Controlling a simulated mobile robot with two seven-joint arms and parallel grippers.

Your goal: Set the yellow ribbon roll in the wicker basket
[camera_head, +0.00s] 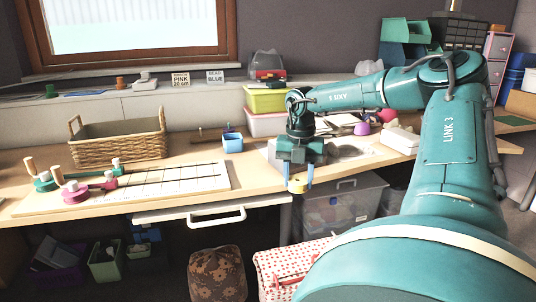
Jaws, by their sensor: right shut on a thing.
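The yellow ribbon roll (297,186) is small and round. It is between the blue fingers of my right gripper (298,182), which is shut on it. The gripper points down, and the roll hangs around the front edge of the table, in front of the grey storage box below. The wicker basket (92,150) is brown, with two raised end handles. It stands at the left on the table, well to the left of the roll and apart from it. Its front wall hides most of its inside. My left gripper is not in view.
A ruled white board (190,178) lies before the basket with green and pink wooden-handled tools (90,191) on it. A small blue box (233,142) stands between basket and gripper. Green and white bins (266,100) stand behind. An open drawer (190,210) juts out below the table.

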